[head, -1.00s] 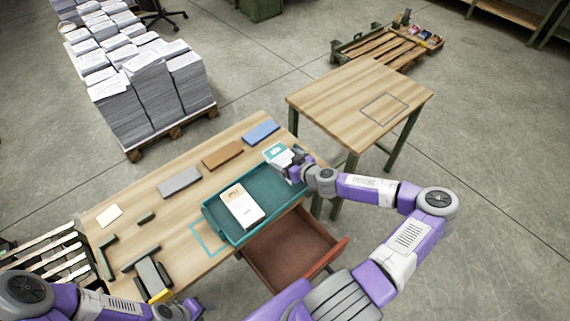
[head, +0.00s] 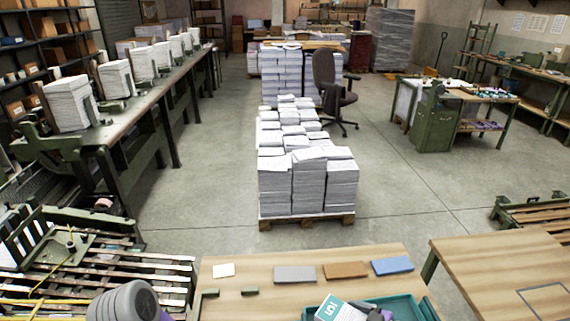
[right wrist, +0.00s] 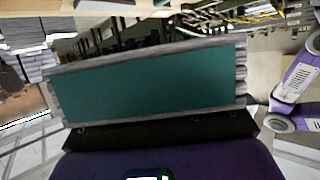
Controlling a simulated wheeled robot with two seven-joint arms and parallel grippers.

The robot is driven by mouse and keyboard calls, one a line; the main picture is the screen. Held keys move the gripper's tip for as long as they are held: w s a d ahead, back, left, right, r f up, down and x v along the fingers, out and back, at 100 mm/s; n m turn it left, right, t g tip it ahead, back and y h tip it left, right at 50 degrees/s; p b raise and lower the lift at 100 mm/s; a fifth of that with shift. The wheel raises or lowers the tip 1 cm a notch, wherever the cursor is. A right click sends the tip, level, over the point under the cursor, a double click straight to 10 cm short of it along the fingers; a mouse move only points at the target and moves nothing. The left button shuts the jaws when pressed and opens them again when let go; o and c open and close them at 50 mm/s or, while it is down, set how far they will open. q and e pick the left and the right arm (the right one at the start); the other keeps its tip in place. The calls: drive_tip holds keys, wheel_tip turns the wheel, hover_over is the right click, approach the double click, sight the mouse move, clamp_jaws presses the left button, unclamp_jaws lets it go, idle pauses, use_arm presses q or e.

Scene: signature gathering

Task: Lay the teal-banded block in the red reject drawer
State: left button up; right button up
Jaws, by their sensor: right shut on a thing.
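The teal-banded block (head: 338,309), white with a teal face and a printed figure, shows at the bottom edge of the head view. My right gripper (head: 372,314) is shut on it, partly cut off by the frame. The block's teal side (right wrist: 150,85) with grey layered edges fills the middle of the right wrist view, right against the dark jaw (right wrist: 160,131). The block appears in front of the teal tray (head: 404,301); its height above the tray is unclear. The red drawer is out of view, and my left gripper is too.
On the table (head: 245,268) lie a grey block (head: 295,274), a brown block (head: 345,270), a blue block (head: 392,266) and a cream card (head: 223,270). A second wooden table (head: 500,262) stands at the right. A paper-stack pallet (head: 307,185) stands behind.

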drive_tip(key=shift+s+a, duration=0.1)
drive_tip(key=shift+a, duration=0.2)
drive_tip(key=shift+w+a+r+m+t+h, duration=0.1)
drive_tip(key=shift+a+m+t+h, duration=0.05)
drive_tip(key=shift+m+t+h, duration=0.35)
drive_tip(key=shift+w+a+m+t+h, duration=0.1)
drive_tip(key=shift+m+t+h, duration=0.2)
drive_tip(key=shift+m+t, duration=0.3)
drive_tip(key=shift+s+d+m+t+h, duration=0.2)
drive_tip(key=shift+m+t+h, duration=0.15)
drive_tip(key=shift+m+h, duration=0.35)
drive_tip(key=shift+s+d+m+t+h, duration=0.1)
drive_tip(key=shift+d+m+t+h, duration=0.2)
drive_tip(key=shift+m+h, duration=0.35)
drive_tip(key=shift+w, duration=0.1)
drive_tip(key=w+d+f+m+t+h, duration=0.1)
drive_tip(key=w+d+f+m+h, duration=0.1)
drive_tip(key=d, duration=0.8)
drive_tip(key=w+d+f+m+t+h, duration=0.1)
drive_tip(key=w+d+f+m+h, duration=0.1)
drive_tip(key=d, duration=0.9)
drive_tip(key=shift+w+f+m+h, duration=0.35)
drive_tip(key=shift+w+f+h, duration=0.35)
drive_tip(key=shift+w, duration=0.25)
drive_tip(key=shift+f, duration=0.1)
